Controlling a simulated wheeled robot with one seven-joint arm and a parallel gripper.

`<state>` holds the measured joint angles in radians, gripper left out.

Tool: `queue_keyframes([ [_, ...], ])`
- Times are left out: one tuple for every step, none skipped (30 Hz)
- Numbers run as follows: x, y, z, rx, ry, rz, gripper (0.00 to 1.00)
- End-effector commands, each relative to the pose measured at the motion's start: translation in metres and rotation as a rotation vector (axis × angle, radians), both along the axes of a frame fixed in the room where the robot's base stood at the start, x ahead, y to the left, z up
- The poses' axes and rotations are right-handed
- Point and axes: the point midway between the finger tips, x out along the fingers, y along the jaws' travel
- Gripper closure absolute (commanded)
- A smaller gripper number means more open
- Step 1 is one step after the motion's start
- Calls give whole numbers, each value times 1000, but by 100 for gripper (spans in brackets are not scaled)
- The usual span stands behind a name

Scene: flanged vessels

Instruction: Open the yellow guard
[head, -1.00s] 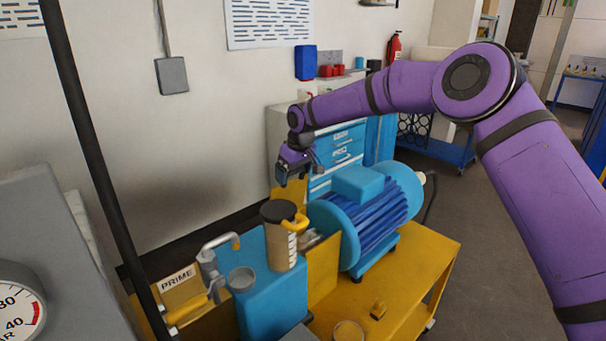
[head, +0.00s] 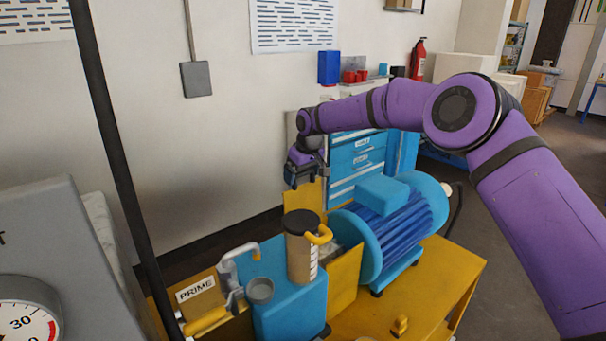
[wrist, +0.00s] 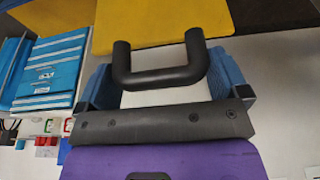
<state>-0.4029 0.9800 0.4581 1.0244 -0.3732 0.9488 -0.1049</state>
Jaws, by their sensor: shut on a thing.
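The yellow guard (head: 309,196) shows in the head view as an upright panel behind the blue motor and the brown-and-black canister. In the wrist view the guard (wrist: 160,22) fills the top, with a black U-shaped handle (wrist: 160,78) on its edge. My gripper (head: 305,180) is at the guard's top edge in the head view. In the wrist view, the blue fingers of my gripper (wrist: 164,82) lie on either side of the handle, and it is shut on the handle. The exact finger contact is hidden in the head view.
The blue motor (head: 390,222) stands on a yellow base (head: 440,285), right of the guard. The canister (head: 302,245), a PRIME sign (head: 196,288) and a grey gauge housing (head: 50,235) are nearer. A dark pole (head: 112,150) crosses the left. A blue drawer cabinet (head: 358,155) stands behind.

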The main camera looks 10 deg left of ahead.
Motion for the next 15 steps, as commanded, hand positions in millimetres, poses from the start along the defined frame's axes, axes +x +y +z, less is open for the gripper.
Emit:
queue_keyframes([
  [0, 0, -1, 1, 1, 0, 50],
  [0, 0, -1, 1, 1, 0, 50],
  [0, 0, -1, 1, 1, 0, 50],
  [0, 0, -1, 1, 1, 0, 50],
  [0, 0, -1, 1, 1, 0, 3],
  [0, 0, -1, 1, 1, 0, 0],
  [0, 0, -1, 1, 1, 0, 0],
  [0, 0, -1, 1, 1, 0, 0],
  [0, 0, -1, 1, 1, 0, 0],
  [0, 0, -1, 0, 0, 0, 0],
  [0, 0, -1, 0, 0, 0, 0],
  [0, 0, 0, 0, 0, 0, 0],
  [0, 0, 0, 0, 0, 0, 0],
  [-1, 0, 2, 0, 0, 0, 0],
  [-1, -1, 4, 0, 0, -1, 0],
])
